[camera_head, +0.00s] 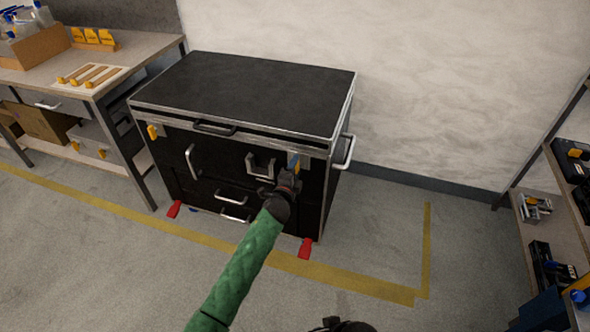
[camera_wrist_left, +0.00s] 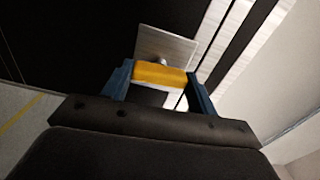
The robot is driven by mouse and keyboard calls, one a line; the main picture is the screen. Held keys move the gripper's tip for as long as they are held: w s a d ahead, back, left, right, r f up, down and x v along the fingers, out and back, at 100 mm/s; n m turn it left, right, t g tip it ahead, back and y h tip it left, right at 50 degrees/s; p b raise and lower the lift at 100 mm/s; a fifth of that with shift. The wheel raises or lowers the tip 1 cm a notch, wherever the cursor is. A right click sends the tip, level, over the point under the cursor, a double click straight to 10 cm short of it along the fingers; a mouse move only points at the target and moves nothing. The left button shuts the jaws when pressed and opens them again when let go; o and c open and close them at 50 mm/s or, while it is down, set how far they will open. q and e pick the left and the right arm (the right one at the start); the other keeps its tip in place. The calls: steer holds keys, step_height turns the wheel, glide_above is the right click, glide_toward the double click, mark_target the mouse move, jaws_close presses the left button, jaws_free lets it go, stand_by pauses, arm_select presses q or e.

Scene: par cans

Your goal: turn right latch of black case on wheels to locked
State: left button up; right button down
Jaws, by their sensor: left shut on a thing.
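The black case on wheels (camera_head: 240,85) stands against the wall with its lid down. Its right latch has a yellow handle (camera_wrist_left: 160,76) on a metal plate (camera_wrist_left: 168,46) at the upper right of the case front. My left gripper (camera_head: 294,165) reaches up to this latch, and its two blue fingers are shut on the yellow handle from either side. In the left wrist view the handle lies crosswise between the fingers. The gripper partly hides the latch in the head view. The left latch (camera_head: 152,132), also yellow, is at the other end of the front.
A workbench (camera_head: 140,52) with tools and boxes stands to the left. A shelf (camera_head: 545,165) with dark cases is at the right. Red pedals (camera_head: 305,248) stick out at the case's base. The floor inside the yellow line (camera_head: 355,280) is clear on the right.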

arm_select(q)
steer(key=shift+d+m, duration=0.1)
steer(key=shift+m, duration=0.4)
arm_select(e)
steer(key=shift+f, duration=0.25)
steer(key=shift+r, duration=0.1)
arm_select(q)
steer(key=o, duration=1)
arm_select(e)
steer(key=shift+w+r, duration=0.1)
steer(key=shift+w, duration=0.05)
arm_select(q)
steer(key=shift+s, duration=0.1)
steer(key=shift+s+f, duration=0.1)
steer(key=shift+s, duration=0.2)
steer(key=v, duration=0.7)
steer(key=shift+b, duration=0.35)
arm_select(e)
steer(key=f, duration=0.3)
steer(key=shift+w+a+f, duration=0.1)
steer(key=shift+a+f, duration=0.1)
steer(key=shift+w+r, duration=0.1)
steer(key=shift+w, duration=0.1)
